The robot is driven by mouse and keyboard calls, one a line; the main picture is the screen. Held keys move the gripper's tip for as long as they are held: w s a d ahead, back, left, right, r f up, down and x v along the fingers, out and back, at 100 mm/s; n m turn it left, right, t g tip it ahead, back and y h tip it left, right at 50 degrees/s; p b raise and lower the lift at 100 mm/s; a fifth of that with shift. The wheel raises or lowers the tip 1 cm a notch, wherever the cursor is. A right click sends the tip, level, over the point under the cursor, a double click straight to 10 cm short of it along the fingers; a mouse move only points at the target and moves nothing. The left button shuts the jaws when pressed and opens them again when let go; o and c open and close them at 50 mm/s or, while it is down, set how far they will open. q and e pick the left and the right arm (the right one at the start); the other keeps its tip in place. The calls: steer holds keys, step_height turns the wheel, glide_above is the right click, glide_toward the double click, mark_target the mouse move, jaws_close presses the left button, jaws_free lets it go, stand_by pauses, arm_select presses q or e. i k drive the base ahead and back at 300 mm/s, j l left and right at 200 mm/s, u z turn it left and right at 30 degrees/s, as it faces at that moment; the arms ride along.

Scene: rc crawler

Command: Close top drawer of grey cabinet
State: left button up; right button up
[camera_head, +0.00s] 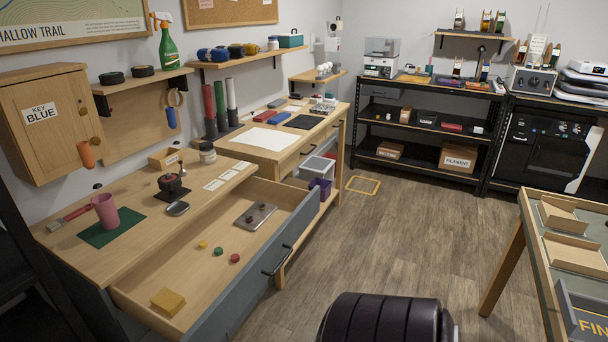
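The grey cabinet (75,283) stands at the left under a wooden worktop. Its top drawer (292,232) is pulled well out toward the floor area, with a grey front and a dark bar handle (278,260). Inside the drawer lie a yellow block (168,301), small red, green and yellow round pieces (219,251), and a grey plate (255,215) with small items on it. Neither of my grippers shows in the head view. A dark rounded ribbed shape, which looks like part of my own body, is at the bottom centre.
The worktop (130,190) holds a pink cup (105,210), a green mat, a brush and jars. A second wooden desk (270,155) stands beyond the drawer. Wood floor (400,240) is clear right of the drawer. A table (535,250) with trays stands at the right.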

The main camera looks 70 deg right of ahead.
mark_target(215, 290)
steer(key=z, duration=1.8)
